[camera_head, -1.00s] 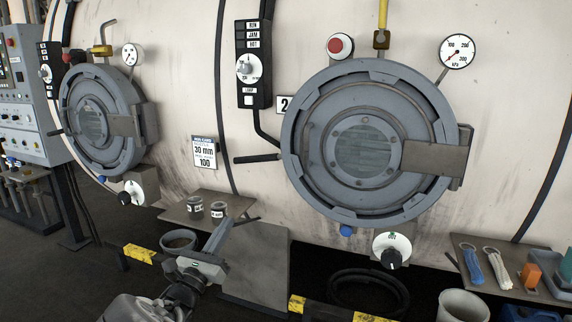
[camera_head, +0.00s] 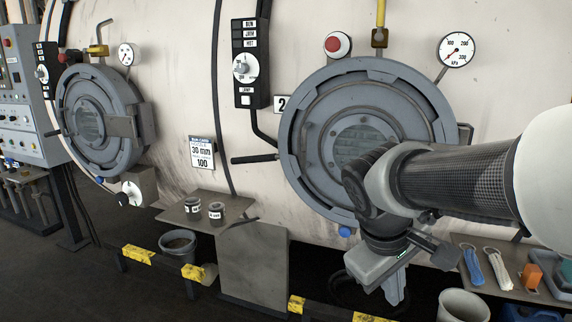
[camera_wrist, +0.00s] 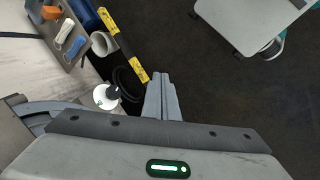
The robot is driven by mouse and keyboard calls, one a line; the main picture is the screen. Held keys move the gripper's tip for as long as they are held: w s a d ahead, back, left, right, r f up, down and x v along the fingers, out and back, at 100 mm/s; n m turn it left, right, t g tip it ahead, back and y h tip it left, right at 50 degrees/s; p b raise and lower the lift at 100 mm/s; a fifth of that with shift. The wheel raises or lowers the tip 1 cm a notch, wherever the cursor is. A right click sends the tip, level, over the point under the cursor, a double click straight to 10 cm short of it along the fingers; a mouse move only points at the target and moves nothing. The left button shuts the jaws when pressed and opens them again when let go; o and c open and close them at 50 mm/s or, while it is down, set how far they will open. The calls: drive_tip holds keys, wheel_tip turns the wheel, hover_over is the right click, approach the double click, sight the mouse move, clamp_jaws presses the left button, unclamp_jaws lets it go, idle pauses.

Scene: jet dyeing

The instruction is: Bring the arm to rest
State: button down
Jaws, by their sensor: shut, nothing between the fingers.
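My gripper (camera_head: 394,290) hangs in front of the lower part of the right round hatch (camera_head: 310,165), with its fingers pointing down. The fingers are together with nothing between them. In the wrist view the gripper's fingers (camera_wrist: 163,95) also show closed and empty, above dark floor. My forearm reaches in from the right edge and covers the right part of the hatch and the white knob below it in the head view. The wrist view shows that white knob (camera_wrist: 106,96) beside the fingers, apart from them.
A shelf on the right holds a blue bundle (camera_head: 473,267), a white bundle (camera_head: 497,267) and an orange block (camera_head: 531,277). A white bin (camera_head: 463,306) stands below. A yellow-black rail (camera_head: 137,255) runs low in front. The left shelf holds two small jars (camera_head: 216,211). Open floor lies at lower left.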

drive_tip(key=s+a+r+m+t+y, duration=0.2)
drive_tip(key=s+a+m+t+y, duration=0.15)
drive_tip(key=s+m, duration=0.4)
wheel_tip(320, 180, up, 21)
drive_tip(key=s+n+p, duration=0.1)
drive_tip(key=n+p, duration=0.1)
drive_tip(key=p, duration=1.8)
drive_tip(key=shift+s+a+g+p, duration=0.15)
drive_tip(key=shift+a+g+p, duration=0.2)
drive_tip(key=shift+a+p, duration=0.05)
